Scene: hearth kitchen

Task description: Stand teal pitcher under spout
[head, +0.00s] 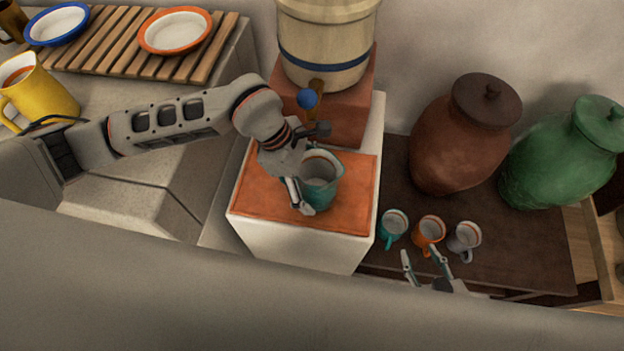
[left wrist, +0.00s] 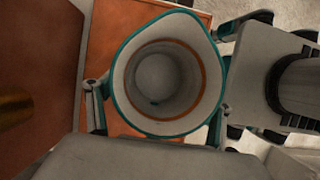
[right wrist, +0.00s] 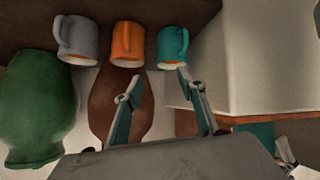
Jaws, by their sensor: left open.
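The teal pitcher (head: 322,195) stands upright on the orange top (head: 262,198) of a white block. In the left wrist view I look down into the pitcher (left wrist: 165,128), which looks empty. My left gripper (head: 307,190) is open, with its fingers on either side of the pitcher; I cannot tell if they touch it. The spout (head: 317,86), with a blue knob, sits low on the cream barrel (head: 325,62). The pitcher is in front of it, not directly beneath. My right gripper (head: 422,254) is open and empty near the mugs.
A teal mug (head: 393,226), an orange mug (head: 429,231) and a grey mug (head: 464,238) stand on the dark surface. Brown (head: 455,145) and green (head: 555,165) jars stand behind. A yellow pitcher (head: 45,92) and slatted rack (head: 115,45) are at left.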

